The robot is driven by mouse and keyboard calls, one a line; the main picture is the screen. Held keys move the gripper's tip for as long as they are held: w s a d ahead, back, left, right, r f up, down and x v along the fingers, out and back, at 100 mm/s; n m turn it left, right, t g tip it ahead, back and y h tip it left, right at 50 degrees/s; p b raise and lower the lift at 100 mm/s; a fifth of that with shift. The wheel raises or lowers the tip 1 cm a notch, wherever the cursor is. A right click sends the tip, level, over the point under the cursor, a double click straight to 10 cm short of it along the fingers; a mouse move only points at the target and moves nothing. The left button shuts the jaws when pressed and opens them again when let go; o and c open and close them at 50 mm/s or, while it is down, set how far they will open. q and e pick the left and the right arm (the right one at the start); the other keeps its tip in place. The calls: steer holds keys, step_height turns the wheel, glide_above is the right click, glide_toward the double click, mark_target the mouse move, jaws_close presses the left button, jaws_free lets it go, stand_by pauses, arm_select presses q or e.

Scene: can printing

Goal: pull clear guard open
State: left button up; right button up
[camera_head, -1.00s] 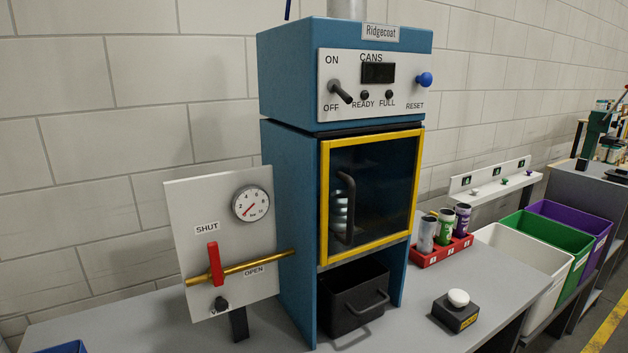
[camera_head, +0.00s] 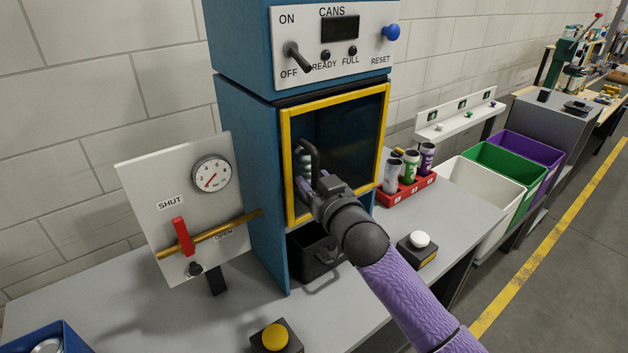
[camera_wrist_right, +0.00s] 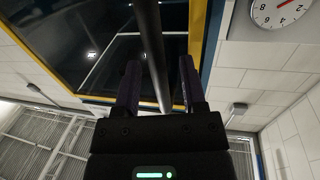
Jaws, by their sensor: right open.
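The clear guard (camera_head: 350,135) is a dark see-through door in a yellow frame on the blue machine, and it looks closed. Its black vertical bar handle (camera_head: 310,153) is on the door's left side. My right gripper (camera_head: 314,182) is at the lower part of the handle. In the right wrist view the handle (camera_wrist_right: 149,45) runs between the two open fingers of my right gripper (camera_wrist_right: 158,75). I cannot tell whether a finger touches it. The handle's lower end is hidden by my gripper in the head view. My left gripper is not in view.
A panel with a gauge and red lever (camera_head: 183,236) stands left of the machine. A black bin (camera_head: 312,250) sits below the door. A button box (camera_head: 416,249), a red can rack (camera_head: 405,190) and coloured bins (camera_head: 500,170) are to the right. A yellow button (camera_head: 275,337) is in front.

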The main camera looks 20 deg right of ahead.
steer(key=shift+w, duration=0.2)
jaws_close()
stand_by(1.3)
